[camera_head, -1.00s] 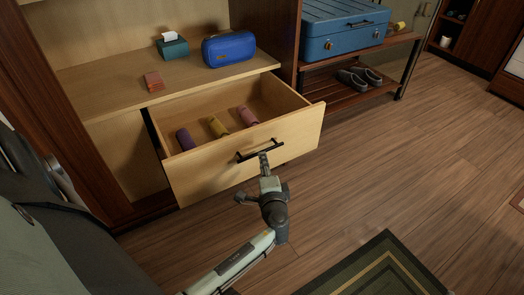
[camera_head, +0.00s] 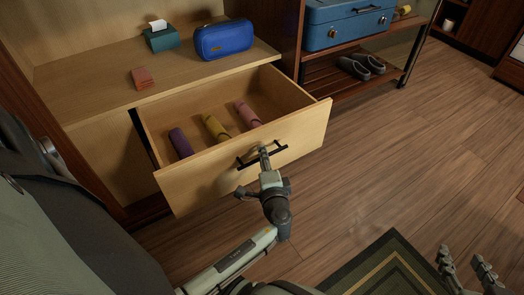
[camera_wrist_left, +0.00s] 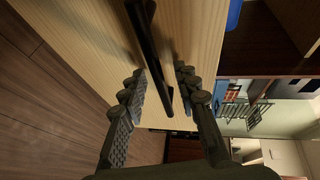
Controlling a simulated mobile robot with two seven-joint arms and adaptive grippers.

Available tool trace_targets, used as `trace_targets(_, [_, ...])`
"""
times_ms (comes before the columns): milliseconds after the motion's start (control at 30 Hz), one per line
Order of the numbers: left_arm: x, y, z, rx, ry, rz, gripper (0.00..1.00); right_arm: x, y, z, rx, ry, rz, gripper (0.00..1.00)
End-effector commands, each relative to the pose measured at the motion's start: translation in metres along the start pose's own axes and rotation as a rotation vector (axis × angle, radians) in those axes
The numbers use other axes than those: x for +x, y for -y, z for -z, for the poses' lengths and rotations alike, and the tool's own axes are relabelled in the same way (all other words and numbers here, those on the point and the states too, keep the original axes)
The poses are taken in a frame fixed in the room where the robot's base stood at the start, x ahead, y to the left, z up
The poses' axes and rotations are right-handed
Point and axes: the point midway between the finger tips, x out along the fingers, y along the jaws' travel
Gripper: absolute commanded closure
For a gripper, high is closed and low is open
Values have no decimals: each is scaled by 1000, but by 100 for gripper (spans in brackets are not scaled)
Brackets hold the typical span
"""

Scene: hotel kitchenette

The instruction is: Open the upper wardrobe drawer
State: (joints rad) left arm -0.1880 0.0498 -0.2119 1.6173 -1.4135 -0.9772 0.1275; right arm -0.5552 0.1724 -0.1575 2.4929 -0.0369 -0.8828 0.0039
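The upper wardrobe drawer (camera_head: 205,182) is pulled well out, its light wood front standing clear of the wardrobe. Its dark bar handle (camera_head: 245,163) is on the middle of the front. My left gripper (camera_head: 264,155) is at the handle. In the left wrist view, the handle (camera_wrist_left: 148,40) runs between the spread fingers of the left gripper (camera_wrist_left: 160,78), with gaps visible; contact is hard to tell. My right gripper (camera_head: 466,262) is open and empty over the floor at the lower right, away from the drawer.
A purple roll (camera_head: 181,143), yellow roll (camera_head: 215,127) and pink roll (camera_head: 247,113) lie in the drawer. A blue pouch (camera_head: 224,40), green box (camera_head: 162,40) and reddish block (camera_head: 142,78) sit on the shelf above. A bench with a blue suitcase (camera_head: 345,30) stands right.

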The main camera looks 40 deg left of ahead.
Motion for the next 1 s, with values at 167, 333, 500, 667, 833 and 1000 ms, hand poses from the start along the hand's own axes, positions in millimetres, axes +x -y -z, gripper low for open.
trace_targets(167, [-2,-2,0,-1,0,-1,69,0,1,4,1,-16,3,60])
trace_targets(333, [-2,-2,0,0,0,0,69,0,2,5,1,-19,4,60])
trace_targets(500, [-2,-2,0,0,0,0,75,0,2,4,1,-16,4,60])
trace_targets(667, [-2,-1,0,0,0,0,95,0,2,4,1,-15,4,60])
trace_targets(833, [-2,-1,0,0,0,0,100,0,2,4,0,-14,4,60])
trace_targets(1000, [-2,-1,0,0,0,0,100,0,2,3,-2,-13,4,60])
